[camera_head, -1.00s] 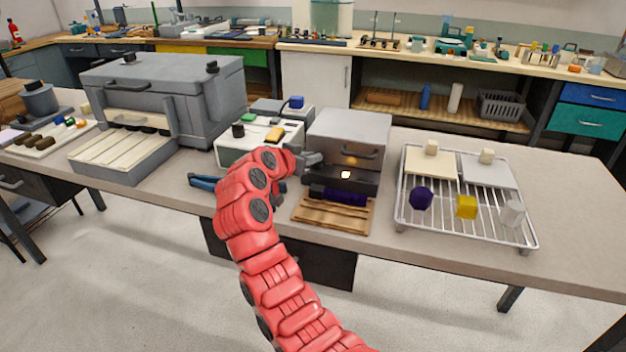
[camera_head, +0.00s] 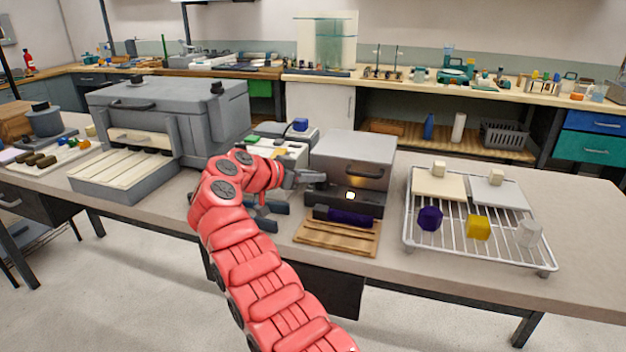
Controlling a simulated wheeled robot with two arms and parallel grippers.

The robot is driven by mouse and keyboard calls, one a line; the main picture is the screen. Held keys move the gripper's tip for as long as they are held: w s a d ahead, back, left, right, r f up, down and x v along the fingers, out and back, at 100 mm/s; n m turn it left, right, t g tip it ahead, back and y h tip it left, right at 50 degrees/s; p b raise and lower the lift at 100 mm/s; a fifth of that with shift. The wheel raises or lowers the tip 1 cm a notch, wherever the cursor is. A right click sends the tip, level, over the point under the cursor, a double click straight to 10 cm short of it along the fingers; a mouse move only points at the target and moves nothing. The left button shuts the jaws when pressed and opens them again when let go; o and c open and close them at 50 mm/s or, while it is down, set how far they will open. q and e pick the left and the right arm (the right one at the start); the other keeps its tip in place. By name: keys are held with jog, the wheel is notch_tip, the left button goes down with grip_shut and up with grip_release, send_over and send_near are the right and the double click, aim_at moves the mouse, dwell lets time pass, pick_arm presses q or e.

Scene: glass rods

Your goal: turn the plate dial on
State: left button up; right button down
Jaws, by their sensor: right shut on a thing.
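My right gripper (camera_head: 318,179) comes in on the red arm and points right. Its fingertips meet the left end of the dark front strip of a small grey box unit (camera_head: 360,150). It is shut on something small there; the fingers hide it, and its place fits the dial. A small lamp (camera_head: 350,195) glows on the strip, just right of the fingertips. No dial marking can be read. A dark purple rod (camera_head: 352,217) lies below the strip, above a wooden board (camera_head: 337,240). My left gripper is not in view.
A white device (camera_head: 288,158) stands behind my wrist, partly hidden. A wire rack (camera_head: 455,250) with plates and coloured blocks stands to the right. A large grey furnace (camera_head: 170,115) stands at the left. The bench's far right is clear.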

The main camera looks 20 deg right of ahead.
jog(key=shift+f, duration=0.25)
dwell(0.3)
jog(key=c, duration=1.2)
grip_release()
jog(key=shift+o, duration=0.2)
jog(key=shift+r, duration=0.1)
jog(key=p+v, duration=0.1)
jog(key=v, duration=1.6)
jog(key=shift+a+p, duration=0.2)
jog(key=shift+p, duration=0.2)
jog(key=shift+w, duration=0.1)
